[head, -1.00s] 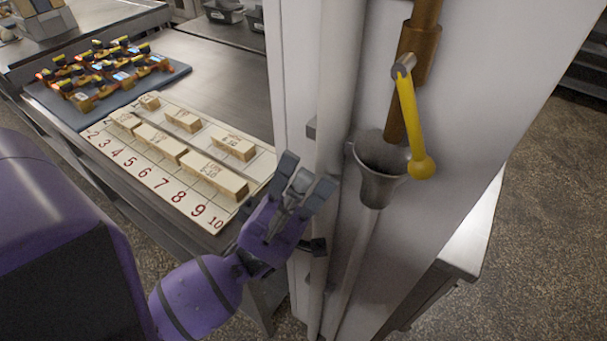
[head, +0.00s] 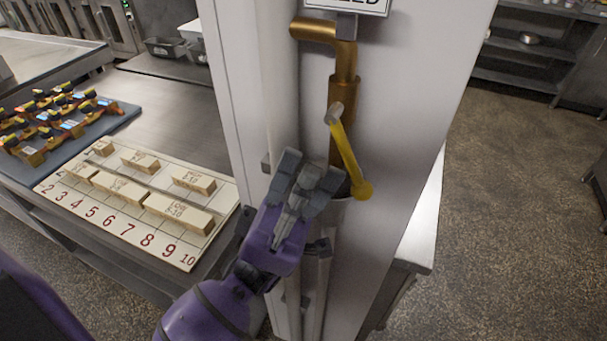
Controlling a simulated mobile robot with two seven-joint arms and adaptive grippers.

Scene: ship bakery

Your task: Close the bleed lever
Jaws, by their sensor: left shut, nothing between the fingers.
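The yellow bleed lever (head: 346,153) is on a brass pipe (head: 344,62) fixed to a white panel. It slants down and to the right from its grey pivot, ending in a round yellow knob. A grey funnel (head: 344,207) sits below the pipe, partly hidden behind my gripper. My left gripper (head: 308,173), with grey fingers on a purple wrist, is shut and empty. In the picture it is just left of the knob and overlaps the funnel; I see a gap to the lever. My right gripper is not in view.
A sign (head: 348,5) is cut off above the pipe. Left of the panel, a counter holds a numbered board (head: 110,220) with wooden blocks and a blue mat (head: 118,119) with orange-and-black items. The floor at right (head: 500,240) is clear.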

